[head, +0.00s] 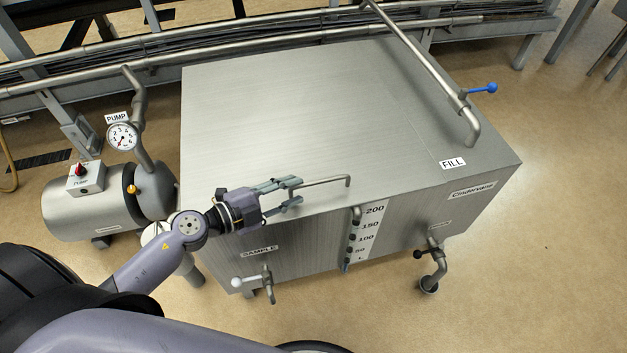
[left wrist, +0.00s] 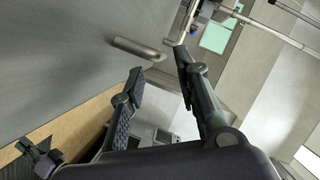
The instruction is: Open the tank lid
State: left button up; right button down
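The tank (head: 300,120) is a large brushed-metal box with a closed, flat lid on top. A thin bar handle (head: 325,182) runs along the lid's front edge and bends down at its right end. My left gripper (head: 299,190) is open at the left end of the handle, one finger on the far side and one on the near side. In the left wrist view, the handle (left wrist: 140,48) lies just beyond the open fingertips, with nothing clearly held between them. Whether a finger touches the handle cannot be told.
A pump (head: 95,205) with a gauge (head: 122,137) stands left of the tank. A fill pipe (head: 425,65) with a blue lever (head: 484,88) crosses over the lid's right part. A sample valve (head: 262,281) and a drain pipe (head: 434,272) project from the front. Floor is free at right.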

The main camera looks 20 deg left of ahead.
aim_at(308, 185)
pick_arm(q)
jog(key=x, duration=0.6)
jog(key=shift+w+d, duration=0.2)
jog(key=shift+w, duration=0.05)
jog(key=shift+c, duration=0.5)
grip_shut()
